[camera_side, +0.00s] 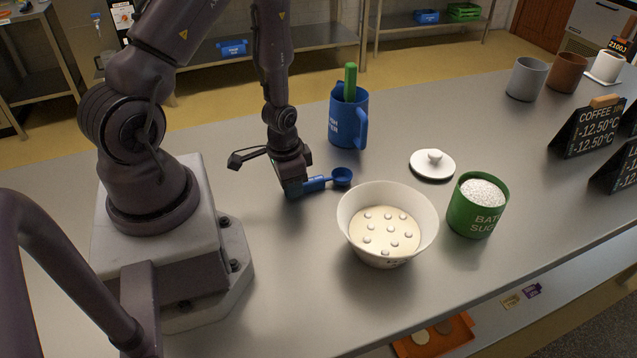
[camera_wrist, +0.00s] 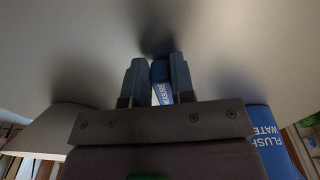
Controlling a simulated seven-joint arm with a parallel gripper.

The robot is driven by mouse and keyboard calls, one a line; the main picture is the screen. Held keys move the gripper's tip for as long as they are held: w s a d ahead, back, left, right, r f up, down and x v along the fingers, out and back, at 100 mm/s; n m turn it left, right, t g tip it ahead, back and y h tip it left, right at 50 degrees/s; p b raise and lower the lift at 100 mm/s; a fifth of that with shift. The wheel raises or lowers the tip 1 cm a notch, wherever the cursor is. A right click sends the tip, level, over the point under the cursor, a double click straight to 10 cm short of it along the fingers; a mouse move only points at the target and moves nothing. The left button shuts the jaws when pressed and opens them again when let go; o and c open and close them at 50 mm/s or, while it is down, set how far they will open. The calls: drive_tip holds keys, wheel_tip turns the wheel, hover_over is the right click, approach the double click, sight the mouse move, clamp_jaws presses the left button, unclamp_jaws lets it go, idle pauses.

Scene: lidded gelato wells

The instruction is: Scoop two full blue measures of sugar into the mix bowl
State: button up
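A blue measuring scoop (camera_side: 341,176) lies level, low over the counter, its cup pointing right and looking empty. My gripper (camera_side: 296,188) is at its handle end; in the wrist view the fingers (camera_wrist: 160,85) appear shut on the blue handle (camera_wrist: 161,93). I cannot tell whether the scoop touches the counter. The white mix bowl (camera_side: 357,228) stands to the right and nearer, with a cream mix and several pale lumps inside. The green sugar tub (camera_side: 473,215) stands right of the bowl, open and filled with white sugar.
A white knobbed lid (camera_side: 432,165) lies behind the bowl and tub. A blue flush-water jug (camera_side: 347,122) with a green handle in it stands behind the scoop. Cups (camera_side: 526,80) and black price signs (camera_side: 585,128) stand at right. The front counter is clear.

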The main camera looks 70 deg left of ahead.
clamp_jaws()
drive_tip(key=shift+r, duration=0.4)
drive_tip(key=shift+r, duration=0.3)
drive_tip(key=shift+r, duration=0.1)
drive_tip(key=shift+r, duration=3.9)
